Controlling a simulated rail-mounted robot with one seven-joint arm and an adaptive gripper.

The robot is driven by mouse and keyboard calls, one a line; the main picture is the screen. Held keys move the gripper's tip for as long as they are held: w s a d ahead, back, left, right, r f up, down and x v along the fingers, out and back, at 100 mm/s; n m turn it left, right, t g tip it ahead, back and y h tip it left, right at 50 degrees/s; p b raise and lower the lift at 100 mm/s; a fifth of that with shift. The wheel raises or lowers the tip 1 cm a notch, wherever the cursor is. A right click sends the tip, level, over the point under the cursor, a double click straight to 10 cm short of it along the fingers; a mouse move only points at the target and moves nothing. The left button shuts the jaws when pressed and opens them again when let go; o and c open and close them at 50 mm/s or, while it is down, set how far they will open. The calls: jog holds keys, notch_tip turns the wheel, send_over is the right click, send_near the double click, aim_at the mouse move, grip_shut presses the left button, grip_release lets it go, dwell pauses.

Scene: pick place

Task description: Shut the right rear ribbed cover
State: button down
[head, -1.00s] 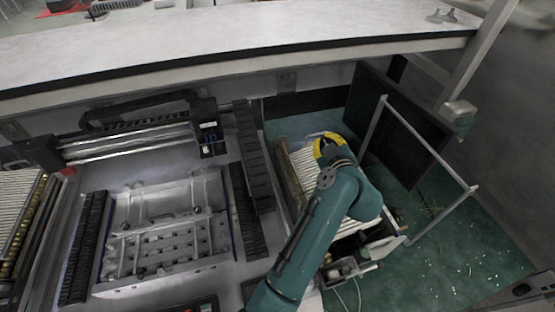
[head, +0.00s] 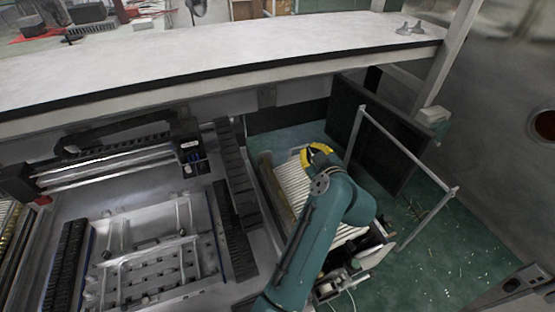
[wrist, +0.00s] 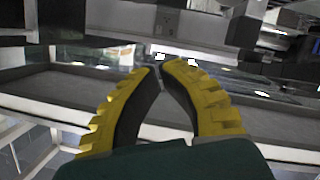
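The pale ribbed cover (head: 292,187) on the right side of the machine shows in the head view, partly hidden behind my arm. Its ribs run across a slanted panel beside a brownish strip; I cannot tell whether it is open or shut. My gripper (head: 318,153) has yellow fingers and is over the far end of this cover in the head view; contact cannot be told. In the wrist view my gripper (wrist: 159,69) has its two fingertips drawn together, with nothing seen between them. The ribbed cover is not clearly recognisable in the wrist view.
A black panel (head: 377,140) and a pale metal frame (head: 408,154) stand close right of my arm. A long white-topped ledge (head: 220,62) runs behind. A metal fixture bed (head: 155,268) lies left. Green floor is open at the right.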

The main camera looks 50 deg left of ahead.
jog(key=s+d+r, duration=0.3)
jog(key=d+r, duration=0.2)
jog(key=d, duration=0.3)
jog(key=shift+s+d+r, duration=0.3)
jog(key=w+d+r+m+t+h, duration=0.1)
jog(key=d+r+m+t+h, duration=0.25)
jog(key=d, duration=0.65)
jog(key=d+r+m+t+h, duration=0.25)
jog(key=d+t, duration=0.25)
jog(key=d, duration=0.5)
jog(key=s+d+r+m+t+h, duration=0.8)
jog(key=s+d+r+m, duration=0.5)
jog(key=r, duration=0.3)
notch_tip(320, 180, up, 28)
jog(key=d+p, duration=0.1)
jog(key=p, duration=2.7)
jog(key=shift+f, duration=0.25)
